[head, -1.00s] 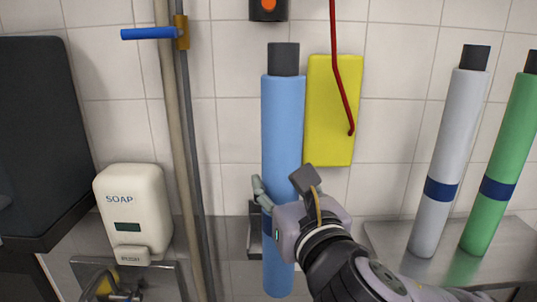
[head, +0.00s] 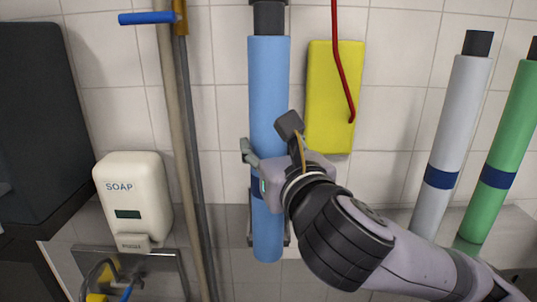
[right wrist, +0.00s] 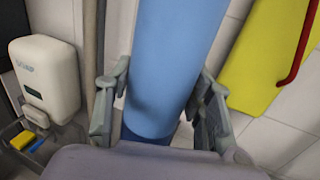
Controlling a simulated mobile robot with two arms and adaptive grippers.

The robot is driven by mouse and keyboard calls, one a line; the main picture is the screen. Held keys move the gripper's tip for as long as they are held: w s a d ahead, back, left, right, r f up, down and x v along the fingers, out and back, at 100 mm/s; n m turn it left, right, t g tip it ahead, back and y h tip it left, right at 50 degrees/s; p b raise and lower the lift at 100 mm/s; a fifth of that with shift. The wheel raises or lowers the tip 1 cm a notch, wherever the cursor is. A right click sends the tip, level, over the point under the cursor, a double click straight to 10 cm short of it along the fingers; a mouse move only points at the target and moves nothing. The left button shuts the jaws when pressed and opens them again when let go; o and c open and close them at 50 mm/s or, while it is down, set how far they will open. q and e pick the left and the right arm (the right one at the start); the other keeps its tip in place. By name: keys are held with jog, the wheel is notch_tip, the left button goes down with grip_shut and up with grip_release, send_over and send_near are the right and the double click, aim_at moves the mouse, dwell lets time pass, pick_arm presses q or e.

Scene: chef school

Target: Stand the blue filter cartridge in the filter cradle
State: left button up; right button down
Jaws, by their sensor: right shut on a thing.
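The blue filter cartridge (head: 269,90) is a long light-blue cylinder with a dark cap and a dark blue band. It is close to upright before the tiled wall. My right gripper (head: 268,140) is shut on it below its middle; in the right wrist view the fingers lie on either side of the cartridge (right wrist: 168,60). A metal bracket (head: 249,228), which looks like the filter cradle, shows behind the cartridge's lower end and is mostly hidden by it. I cannot tell whether they touch. My left gripper is not in view.
A soap dispenser (head: 133,200) and upright pipes (head: 172,130) stand left. A yellow panel (head: 335,110) with a red hose (head: 341,70) is just right of the cartridge. Grey (head: 453,140) and green (head: 507,150) cylinders stand further right.

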jog(key=shift+w+f+b, duration=0.15)
jog(key=shift+w+b, duration=0.2)
jog(key=shift+w, duration=0.85)
jog(key=w+f+b, duration=0.1)
jog(key=w, duration=0.6)
jog(key=shift+b, duration=0.35)
jog(key=shift+f, duration=0.1)
